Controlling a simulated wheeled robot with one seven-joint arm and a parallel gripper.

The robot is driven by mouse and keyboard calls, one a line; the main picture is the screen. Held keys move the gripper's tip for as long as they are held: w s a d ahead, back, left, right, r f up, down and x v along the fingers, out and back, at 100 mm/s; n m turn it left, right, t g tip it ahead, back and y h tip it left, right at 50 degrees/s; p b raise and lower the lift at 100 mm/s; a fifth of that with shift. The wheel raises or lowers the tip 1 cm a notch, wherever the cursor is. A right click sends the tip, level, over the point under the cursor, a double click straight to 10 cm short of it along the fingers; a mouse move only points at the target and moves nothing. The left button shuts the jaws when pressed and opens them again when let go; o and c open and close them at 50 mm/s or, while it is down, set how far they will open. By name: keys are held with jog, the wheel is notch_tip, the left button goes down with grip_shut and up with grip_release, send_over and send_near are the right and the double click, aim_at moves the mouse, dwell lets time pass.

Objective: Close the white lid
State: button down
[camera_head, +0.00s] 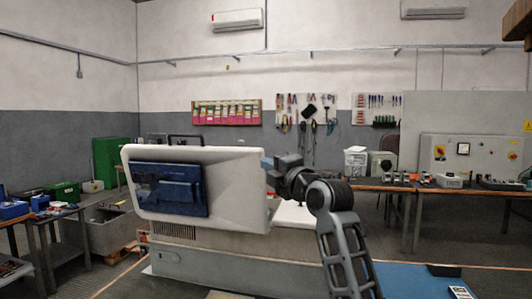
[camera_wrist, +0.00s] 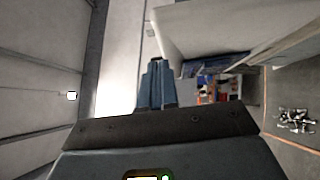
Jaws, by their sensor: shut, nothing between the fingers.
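The white lid (camera_head: 238,178) stands raised on top of a low beige cabinet (camera_head: 215,262), its recessed inner side with a dark blue panel (camera_head: 170,188) facing the head camera. My gripper (camera_head: 267,163) is at the lid's right edge, at about its upper half. Whether it touches the lid I cannot tell. In the wrist view my gripper (camera_wrist: 156,68) has its blue fingers together and empty. A pale panel, probably the lid (camera_wrist: 220,28), shows to the right of the fingers there. The lid's hinge is not clearly visible.
A workbench (camera_head: 390,187) with several devices stands at the right rear, with a grey control panel (camera_head: 470,155) behind it. A side table (camera_head: 60,216) with blue boxes is at the left.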

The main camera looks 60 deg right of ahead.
aim_at(259, 152)
jog(key=shift+w+d+r+p, duration=0.2)
jog(key=shift+w+d+p, duration=0.15)
jog(key=shift+w+d, duration=0.45)
jog(key=shift+w+d+r+p, duration=0.3)
jog(key=shift+w+d, duration=0.4)
jog(key=shift+d, duration=0.15)
jog(key=shift+w+d+r+p, duration=0.15)
jog(key=shift+w+d+p, duration=0.2)
jog(key=shift+w+d, duration=0.45)
jog(key=shift+d, duration=0.15)
